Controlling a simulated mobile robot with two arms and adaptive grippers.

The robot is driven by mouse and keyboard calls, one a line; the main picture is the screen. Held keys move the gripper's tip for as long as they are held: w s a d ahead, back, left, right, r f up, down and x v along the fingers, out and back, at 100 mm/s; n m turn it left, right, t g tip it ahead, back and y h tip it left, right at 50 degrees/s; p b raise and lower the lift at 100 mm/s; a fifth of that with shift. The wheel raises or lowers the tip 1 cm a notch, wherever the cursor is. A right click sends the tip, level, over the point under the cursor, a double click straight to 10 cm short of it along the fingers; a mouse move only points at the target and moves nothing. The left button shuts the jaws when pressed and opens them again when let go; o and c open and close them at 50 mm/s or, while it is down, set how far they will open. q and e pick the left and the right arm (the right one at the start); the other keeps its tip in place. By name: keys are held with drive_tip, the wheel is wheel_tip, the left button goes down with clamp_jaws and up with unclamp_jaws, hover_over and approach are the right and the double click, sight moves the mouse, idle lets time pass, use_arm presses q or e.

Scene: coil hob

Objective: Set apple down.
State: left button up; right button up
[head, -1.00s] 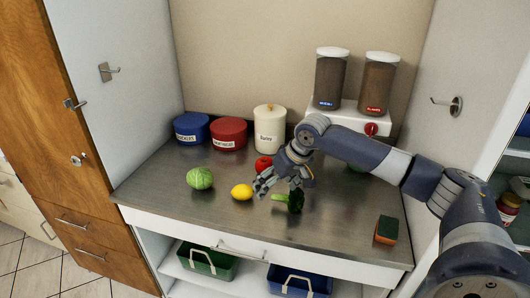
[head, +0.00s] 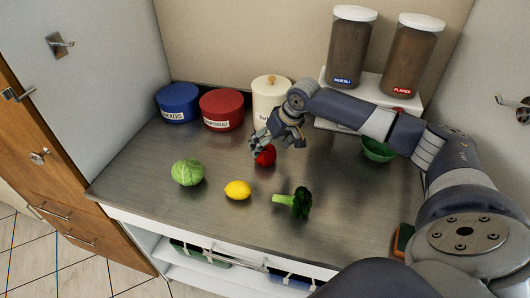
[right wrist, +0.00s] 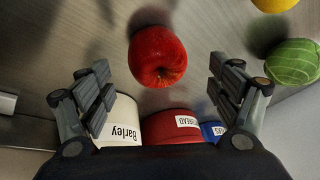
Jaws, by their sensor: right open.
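The red apple (head: 265,155) rests on the metal counter (head: 150,150) near its middle, in front of the barley jar. In the right wrist view the apple (right wrist: 157,56) lies between and just beyond the spread fingers, touching neither. My right gripper (head: 272,142) is open and empty, close behind and above the apple in the head view. Its fingers (right wrist: 160,95) show apart on both sides in the right wrist view. My left gripper is not in view.
A cabbage (head: 187,172), a lemon (head: 238,190) and broccoli (head: 296,202) lie in front. Blue (head: 178,103) and red (head: 222,109) canisters and the barley jar (head: 270,97) stand behind. A green bowl (head: 378,149) is at the right.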

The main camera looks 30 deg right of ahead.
sight(268, 149)
drive_tip(key=p+x, duration=0.1)
drive_tip(key=x, duration=0.4)
drive_tip(key=shift+d+p, duration=0.15)
drive_tip(key=shift+p, duration=0.25)
drive_tip(key=shift+w+f, duration=0.1)
drive_tip(key=shift+f, duration=0.2)
drive_tip(key=shift+c, duration=0.3)
drive_tip(key=c, duration=1.2)
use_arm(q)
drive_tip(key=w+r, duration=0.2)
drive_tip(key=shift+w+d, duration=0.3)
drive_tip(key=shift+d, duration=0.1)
